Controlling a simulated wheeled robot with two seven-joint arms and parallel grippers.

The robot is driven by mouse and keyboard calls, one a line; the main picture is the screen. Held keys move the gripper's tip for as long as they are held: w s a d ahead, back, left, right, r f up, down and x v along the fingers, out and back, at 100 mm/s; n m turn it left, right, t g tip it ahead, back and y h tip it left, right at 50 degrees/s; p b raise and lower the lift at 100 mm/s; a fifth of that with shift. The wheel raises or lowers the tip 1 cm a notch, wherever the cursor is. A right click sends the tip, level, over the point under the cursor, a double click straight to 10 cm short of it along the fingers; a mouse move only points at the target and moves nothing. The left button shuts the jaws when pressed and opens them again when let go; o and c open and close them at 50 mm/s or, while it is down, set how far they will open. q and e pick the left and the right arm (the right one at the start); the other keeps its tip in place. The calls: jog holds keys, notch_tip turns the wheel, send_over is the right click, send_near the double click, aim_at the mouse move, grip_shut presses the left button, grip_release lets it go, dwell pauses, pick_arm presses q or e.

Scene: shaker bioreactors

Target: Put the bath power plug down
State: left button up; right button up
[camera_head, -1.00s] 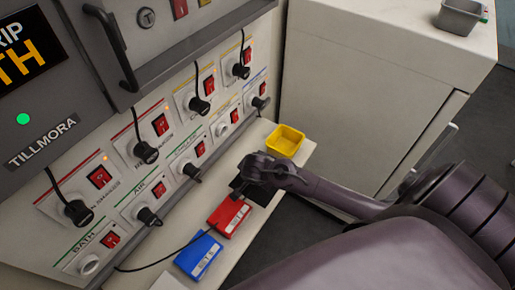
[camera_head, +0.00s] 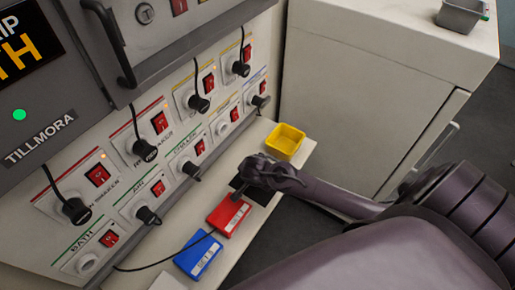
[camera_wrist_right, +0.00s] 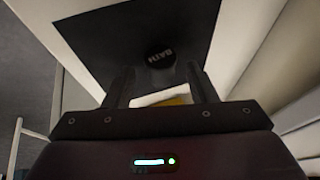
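The bath power plug (camera_wrist_right: 160,58) is a round black plug marked BATH. In the right wrist view it rests on a flat black mat (camera_wrist_right: 105,38), beyond and between the fingertips. My right gripper (camera_wrist_right: 163,80) is open, its two fingers well apart with a clear gap to the plug. In the head view my right gripper (camera_head: 242,187) is over the black mat (camera_head: 263,196) on the shelf, and I cannot make out the plug there. The bath socket (camera_head: 88,263) at the lower left is empty. My left gripper is not in view.
A red box (camera_head: 229,214) and a blue box (camera_head: 198,254) lie on the shelf left of the mat, with a black cable passing by them. A yellow tray (camera_head: 285,141) stands behind my right gripper. The panel carries several plugs and red switches.

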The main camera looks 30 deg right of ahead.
jog(key=shift+r, duration=0.35)
jog(key=v, duration=1.2)
jog(key=shift+r, duration=0.3)
